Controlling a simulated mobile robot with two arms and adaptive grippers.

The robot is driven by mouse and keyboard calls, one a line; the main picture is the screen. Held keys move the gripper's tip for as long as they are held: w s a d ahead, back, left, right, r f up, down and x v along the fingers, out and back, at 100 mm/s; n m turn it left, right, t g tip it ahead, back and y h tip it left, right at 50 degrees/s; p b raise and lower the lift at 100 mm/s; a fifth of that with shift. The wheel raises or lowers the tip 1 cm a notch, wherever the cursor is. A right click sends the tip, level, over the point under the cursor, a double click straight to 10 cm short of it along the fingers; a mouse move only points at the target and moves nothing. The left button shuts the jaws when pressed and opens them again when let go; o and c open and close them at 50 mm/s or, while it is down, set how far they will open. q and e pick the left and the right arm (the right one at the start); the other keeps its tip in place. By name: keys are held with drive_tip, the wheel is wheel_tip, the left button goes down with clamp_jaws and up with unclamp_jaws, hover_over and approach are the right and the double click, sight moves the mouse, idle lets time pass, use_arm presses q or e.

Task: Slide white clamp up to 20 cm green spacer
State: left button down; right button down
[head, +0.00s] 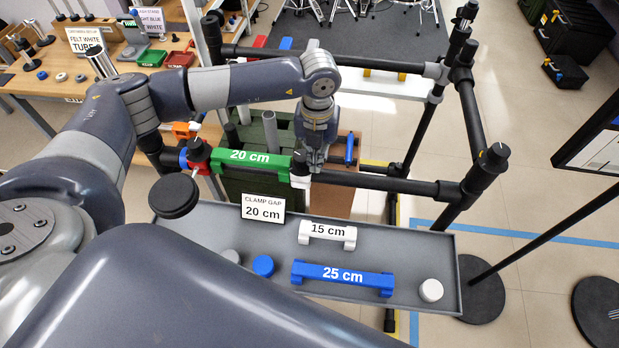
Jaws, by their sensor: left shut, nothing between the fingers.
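The green 20 cm spacer (238,160) lies along the front black bar of the frame. The white clamp (300,182) is on the same bar at the spacer's right end, with a black knob on top. It looks against or very close to the spacer; I cannot tell whether they touch. My left gripper (314,164) points down just right of the clamp, shut and empty. It partly hides the bar there, and contact with the clamp is unclear. My right gripper is not in view. A card (263,207) reads "CLAMP GAP 20 cm".
A grey tray (440,300) below the bar holds a white 15 cm spacer (327,233), a blue 25 cm spacer (342,277) and small round caps. A red and blue clamp (184,158) sits at the green spacer's left end. Right of my gripper, the bar (385,182) is clear.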

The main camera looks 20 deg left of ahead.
use_arm(q)
drive_tip(key=shift+s+a, duration=0.2)
drive_tip(key=shift+a, duration=0.65)
drive_tip(key=shift+d, duration=0.2)
drive_tip(key=shift+w+d+b, duration=0.2)
drive_tip(key=shift+d, duration=0.3)
drive_tip(key=shift+w+d+b, duration=0.15)
drive_tip(key=shift+d, duration=0.6)
wheel_tip(320, 180, up, 8)
drive_tip(key=p, duration=0.4)
